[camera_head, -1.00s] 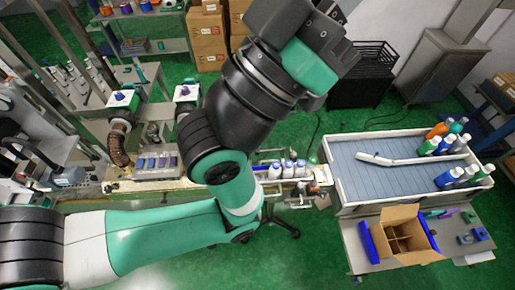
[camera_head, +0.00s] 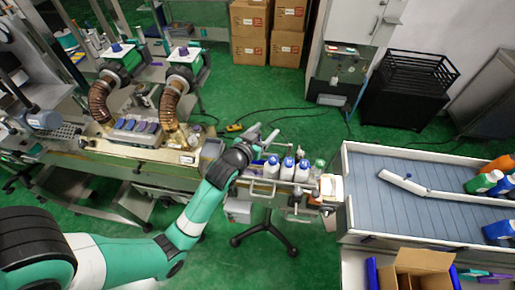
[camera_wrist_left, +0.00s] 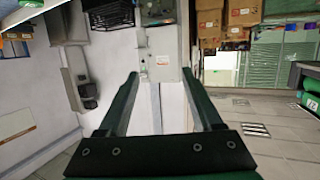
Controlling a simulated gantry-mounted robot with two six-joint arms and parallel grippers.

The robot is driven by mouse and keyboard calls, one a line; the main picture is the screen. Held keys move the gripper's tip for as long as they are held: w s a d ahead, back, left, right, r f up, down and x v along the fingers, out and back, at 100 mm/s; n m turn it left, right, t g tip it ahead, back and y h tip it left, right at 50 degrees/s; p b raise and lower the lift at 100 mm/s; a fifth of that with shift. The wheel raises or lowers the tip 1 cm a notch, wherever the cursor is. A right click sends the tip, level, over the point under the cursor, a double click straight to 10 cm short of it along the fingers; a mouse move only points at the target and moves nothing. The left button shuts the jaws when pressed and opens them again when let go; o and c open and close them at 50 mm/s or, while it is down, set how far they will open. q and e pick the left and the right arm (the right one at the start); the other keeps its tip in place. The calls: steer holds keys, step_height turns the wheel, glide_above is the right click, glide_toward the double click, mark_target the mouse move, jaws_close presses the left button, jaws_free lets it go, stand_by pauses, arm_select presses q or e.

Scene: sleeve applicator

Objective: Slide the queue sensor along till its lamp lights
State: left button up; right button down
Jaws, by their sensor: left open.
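My left gripper (camera_head: 263,134) is open and empty, just behind and above the conveyor (camera_head: 130,160). In the left wrist view its two fingers (camera_wrist_left: 160,76) stand apart with nothing between them. Several white bottles with blue caps (camera_head: 287,168) and one green-capped bottle (camera_head: 317,172) stand in a row on the conveyor, to the right of my left wrist. I cannot pick out the queue sensor or a lit lamp for certain. A small fixture (camera_head: 297,200) sits on the conveyor's front side below the bottles. My right gripper is not in view.
A blue-grey table with a raised rim (camera_head: 345,195) and a bent white guide (camera_head: 403,184) stands at the right. Two units with brown hoses (camera_head: 172,98) stand behind the conveyor at left. An open carton (camera_head: 425,262) is at bottom right. Green floor lies behind.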

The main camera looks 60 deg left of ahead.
arm_select(q)
steer(key=s+a+f+n+g+b, duration=0.1)
steer(key=s+a+f, duration=0.15)
steer(key=f, duration=0.25)
steer(key=s+a+f+g+b, duration=0.1)
steer(key=s+a+f+b, duration=0.15)
steer(key=f, duration=0.35)
steer(key=shift+y, duration=0.4)
steer(key=b+x, duration=0.2)
steer(key=x, duration=0.8)
steer(key=shift+d+f, duration=0.1)
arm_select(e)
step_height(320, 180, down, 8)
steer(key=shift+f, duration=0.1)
arm_select(q)
jaws_close()
